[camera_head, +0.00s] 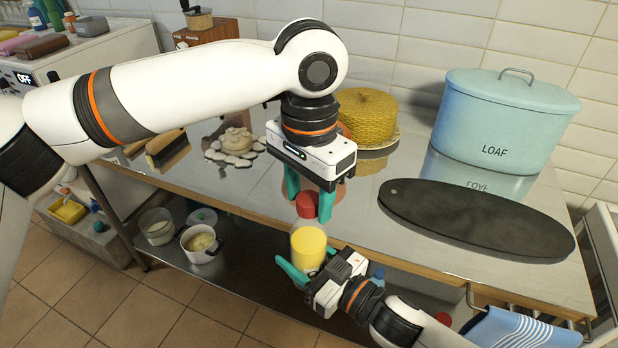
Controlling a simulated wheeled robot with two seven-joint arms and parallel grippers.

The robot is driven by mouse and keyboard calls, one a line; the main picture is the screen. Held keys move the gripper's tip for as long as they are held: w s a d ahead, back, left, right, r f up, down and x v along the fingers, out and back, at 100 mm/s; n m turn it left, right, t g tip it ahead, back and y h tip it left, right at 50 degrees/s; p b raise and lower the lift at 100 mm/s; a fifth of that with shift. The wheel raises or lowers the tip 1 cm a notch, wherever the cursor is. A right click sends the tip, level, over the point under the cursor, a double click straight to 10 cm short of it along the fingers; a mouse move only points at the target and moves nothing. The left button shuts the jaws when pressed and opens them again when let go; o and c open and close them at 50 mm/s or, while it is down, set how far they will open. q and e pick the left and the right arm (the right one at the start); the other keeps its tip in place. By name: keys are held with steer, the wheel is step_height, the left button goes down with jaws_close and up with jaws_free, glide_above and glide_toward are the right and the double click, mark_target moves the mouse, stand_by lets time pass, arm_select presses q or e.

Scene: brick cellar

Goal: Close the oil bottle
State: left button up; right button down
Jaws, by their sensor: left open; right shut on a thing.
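The oil bottle (308,250), yellow in the picture, is upright in front of the table's front edge. My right gripper (314,275) is shut on it from below right; the bottle hides part of the grip. A red cap (306,206) shows right above the bottle; I cannot tell whether it is seated on it. My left gripper (308,200) points down from above, open, with one teal finger on each side of the cap. I cannot tell whether the fingers touch it.
A metal-topped table (245,185) lies behind the grippers. On it are a dark oval board (475,220), a blue LOAF bin (505,130), a yellow woven dome (368,115) and a stone-like ornament (236,145). Pots (200,245) stand on the lower shelf.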

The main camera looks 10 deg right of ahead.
arm_select(q)
steer(key=shift+c, duration=0.3)
steer(key=c, duration=1)
steer(key=shift+o, duration=0.2)
steer(key=o, duration=1.2)
steer(key=shift+r, duration=0.15)
step_height(320, 180, up, 12)
steer(key=shift+f, duration=0.15)
